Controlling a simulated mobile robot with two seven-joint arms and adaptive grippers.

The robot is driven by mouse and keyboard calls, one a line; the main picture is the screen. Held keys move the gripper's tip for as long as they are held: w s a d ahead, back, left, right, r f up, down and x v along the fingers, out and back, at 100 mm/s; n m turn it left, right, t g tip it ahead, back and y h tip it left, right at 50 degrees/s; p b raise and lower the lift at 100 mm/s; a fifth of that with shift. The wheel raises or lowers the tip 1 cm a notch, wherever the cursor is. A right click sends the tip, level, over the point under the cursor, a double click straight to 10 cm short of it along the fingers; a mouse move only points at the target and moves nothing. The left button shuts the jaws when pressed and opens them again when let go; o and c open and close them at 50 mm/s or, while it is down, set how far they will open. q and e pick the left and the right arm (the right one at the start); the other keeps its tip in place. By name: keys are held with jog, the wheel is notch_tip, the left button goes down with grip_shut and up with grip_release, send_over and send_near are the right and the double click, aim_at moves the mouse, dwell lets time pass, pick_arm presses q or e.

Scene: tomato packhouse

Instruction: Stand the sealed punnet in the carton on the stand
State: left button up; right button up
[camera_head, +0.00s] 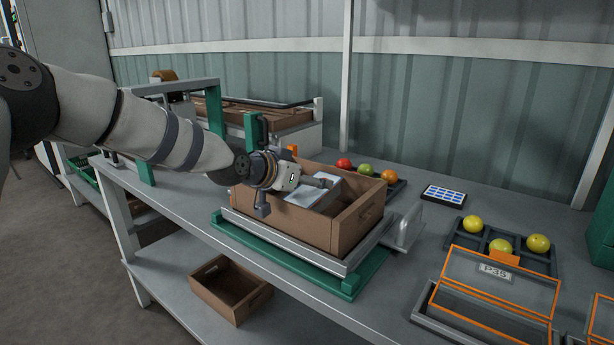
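The brown carton (346,232) stands open on a stand (286,250) with a grey top and a green base on the bench. A pale, box-shaped item (312,196), which looks like the sealed punnet, is inside the carton near its left and back walls. It appears tilted, and its lower part is hidden by the carton wall. My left gripper (312,182) reaches over the carton's left side, right at the pale item. Its fingers are partly hidden and small, so I cannot tell their opening or whether they grip the item. My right gripper is out of view.
Red, green and orange tomatoes (366,170) sit in a dark tray behind the carton. A tablet (443,194), a tray with yellow tomatoes (501,247) and an orange-framed holder (497,290) are at right. An empty brown carton (229,289) is on the lower shelf.

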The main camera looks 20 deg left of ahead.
pick_arm(q)
jog(key=shift+r, duration=0.25)
jog(key=s+r, duration=0.1)
jog(key=s+r+p, duration=0.1)
jog(key=r, duration=0.1)
jog(key=shift+s+a, duration=0.15)
jog(key=shift+a, duration=0.25)
jog(key=f+p+v, duration=0.1)
jog(key=p+v, duration=0.1)
jog(key=v, duration=0.6)
jog(key=shift+s+a+r, duration=0.2)
jog(key=shift+s, duration=0.4)
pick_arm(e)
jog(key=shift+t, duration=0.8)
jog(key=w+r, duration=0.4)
